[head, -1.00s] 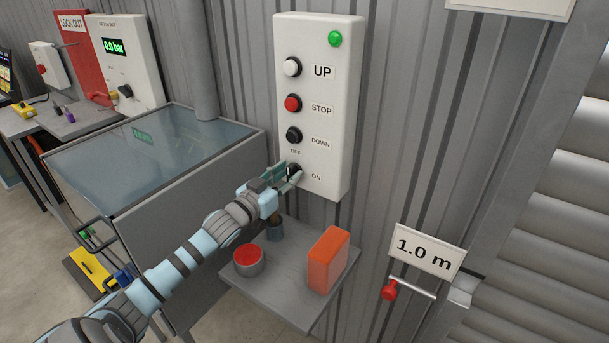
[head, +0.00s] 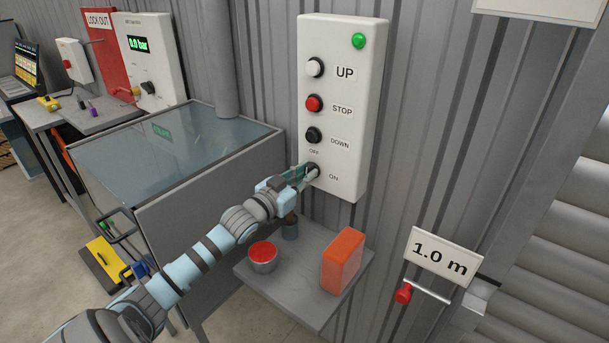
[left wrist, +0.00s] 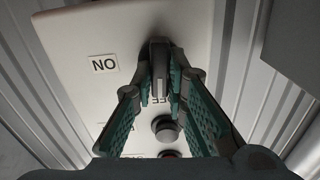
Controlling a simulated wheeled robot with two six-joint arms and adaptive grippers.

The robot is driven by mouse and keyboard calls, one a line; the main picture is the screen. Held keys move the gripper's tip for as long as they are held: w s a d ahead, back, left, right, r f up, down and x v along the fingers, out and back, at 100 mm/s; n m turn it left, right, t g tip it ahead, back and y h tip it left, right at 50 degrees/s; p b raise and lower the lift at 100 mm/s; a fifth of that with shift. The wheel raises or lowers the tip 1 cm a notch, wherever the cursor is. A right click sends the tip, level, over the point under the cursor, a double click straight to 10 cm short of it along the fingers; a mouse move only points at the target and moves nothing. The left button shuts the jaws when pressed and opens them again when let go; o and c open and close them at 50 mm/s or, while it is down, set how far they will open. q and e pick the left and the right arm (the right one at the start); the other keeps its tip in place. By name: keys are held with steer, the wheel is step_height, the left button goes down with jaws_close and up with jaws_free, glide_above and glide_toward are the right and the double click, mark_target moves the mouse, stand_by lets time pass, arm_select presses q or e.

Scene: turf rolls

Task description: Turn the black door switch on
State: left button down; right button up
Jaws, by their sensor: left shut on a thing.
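The black door switch (left wrist: 158,55) is the lowest control on the white panel (head: 358,110), beside the ON label and below the OFF label. My left gripper (head: 311,172) reaches it from the left and is shut on its handle. In the left wrist view the fingertips (left wrist: 160,68) sit on both sides of the handle, whose long side runs up and down the picture. The ON label (left wrist: 103,65) lies left of it; the OFF label is partly hidden between the fingers. In the head view the fingers cover most of the switch. My right gripper is out of view.
Above the switch are the black DOWN button (head: 314,135), red STOP button (head: 314,103), white UP button (head: 315,67) and a green light (head: 359,41). Below, a small shelf (head: 300,300) carries a red-topped tin (head: 263,257) and an orange box (head: 343,260).

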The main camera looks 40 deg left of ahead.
arm_select(q)
steer(key=shift+d+f+m+b, duration=0.1)
steer(key=shift+m+b, duration=0.55)
steer(key=shift+m, duration=2.15)
steer(key=shift+d+f+m+b, duration=0.15)
steer(key=shift+m+b, duration=0.5)
steer(key=shift+m, duration=2.15)
steer(key=shift+f+m+b, duration=0.1)
steer(key=shift+m+b, duration=0.55)
steer(key=shift+m, duration=2.15)
steer(key=c, duration=1.6)
jaws_free()
